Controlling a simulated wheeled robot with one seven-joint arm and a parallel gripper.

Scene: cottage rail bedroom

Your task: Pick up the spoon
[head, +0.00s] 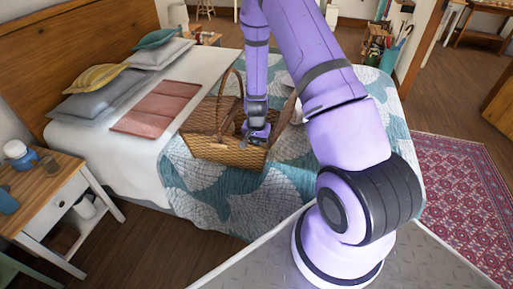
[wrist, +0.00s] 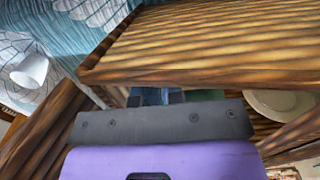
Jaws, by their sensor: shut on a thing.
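My gripper (head: 257,134) points down into the open wicker basket (head: 212,150) on the bed, at its right part. In the wrist view the basket's striped woven wall (wrist: 200,55) fills the top, very close to the fingers (wrist: 165,97). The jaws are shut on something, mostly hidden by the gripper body. A thin pale rod (wrist: 94,96) shows left of the fingers and looks like the spoon's handle. The spoon's bowl cannot be made out, and the spoon is not clearly seen in the head view.
The basket's arched handle (head: 222,92) stands left of my gripper. A pale round dish (wrist: 280,103) lies inside the basket. Pillows (head: 102,95) and a folded pink cloth (head: 157,108) lie to the left. A bedside table (head: 45,190) stands at the lower left.

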